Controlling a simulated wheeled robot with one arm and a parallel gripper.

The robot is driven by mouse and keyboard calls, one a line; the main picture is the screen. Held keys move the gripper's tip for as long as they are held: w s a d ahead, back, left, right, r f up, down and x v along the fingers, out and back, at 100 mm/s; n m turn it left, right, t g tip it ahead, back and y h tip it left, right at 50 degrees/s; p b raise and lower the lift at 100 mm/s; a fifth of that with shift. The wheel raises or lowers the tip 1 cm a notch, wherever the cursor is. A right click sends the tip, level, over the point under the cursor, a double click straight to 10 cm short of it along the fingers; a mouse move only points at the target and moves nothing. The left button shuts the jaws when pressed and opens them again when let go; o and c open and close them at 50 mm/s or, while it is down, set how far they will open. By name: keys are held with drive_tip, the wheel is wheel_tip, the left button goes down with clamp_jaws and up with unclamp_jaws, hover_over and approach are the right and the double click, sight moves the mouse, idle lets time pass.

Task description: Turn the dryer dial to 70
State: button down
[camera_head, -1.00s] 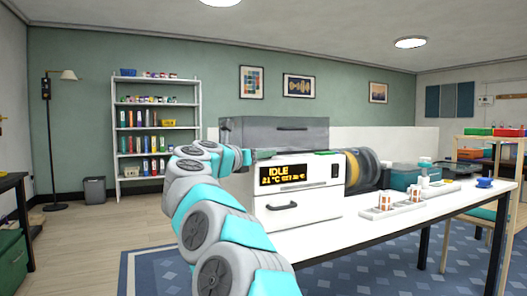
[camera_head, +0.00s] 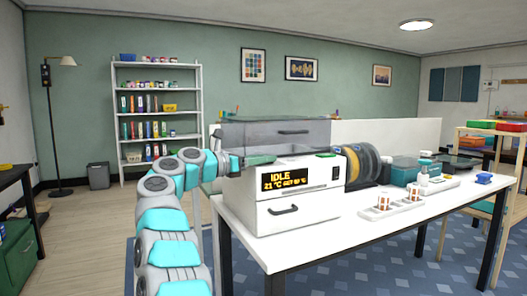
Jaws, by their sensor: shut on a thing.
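The white dryer (camera_head: 318,202) stands on the near left end of the white table, with a grey lid above it. Its black display (camera_head: 288,179) reads "IDLE", 21 °C and a set value too small to read surely. A drawer handle (camera_head: 284,210) is below, and a dark switch (camera_head: 335,174) is at the right of the front. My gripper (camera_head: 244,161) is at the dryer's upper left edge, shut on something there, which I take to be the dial. The dial itself is hidden, and the fingertips are hard to make out.
Filament spools (camera_head: 360,165) stand right of the dryer. A pale tray (camera_head: 395,209) with small spools, a teal box (camera_head: 405,172) and a blue cup (camera_head: 483,178) are farther right on the table (camera_head: 330,240). Floor is open at the left.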

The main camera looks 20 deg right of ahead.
drive_tip(key=shift+w+m+g+p, duration=0.1)
drive_tip(key=shift+m+g+p, duration=0.3)
drive_tip(key=shift+g+p, duration=0.4)
drive_tip(key=shift+c, duration=2.4)
unclamp_jaws()
drive_tip(key=shift+f+n+t+b, duration=0.25)
drive_tip(key=shift+t+b, duration=0.35)
drive_tip(key=shift+b, duration=0.45)
drive_tip(key=t+b, duration=0.1)
drive_tip(key=b, duration=0.1)
drive_tip(key=n+t+b, duration=0.2)
drive_tip(key=b, duration=0.1)
drive_tip(key=shift+s+d+r+n+t+y+b, duration=0.1)
drive_tip(key=shift+s+n+t+y+b, duration=0.2)
drive_tip(key=shift+y, duration=0.1)
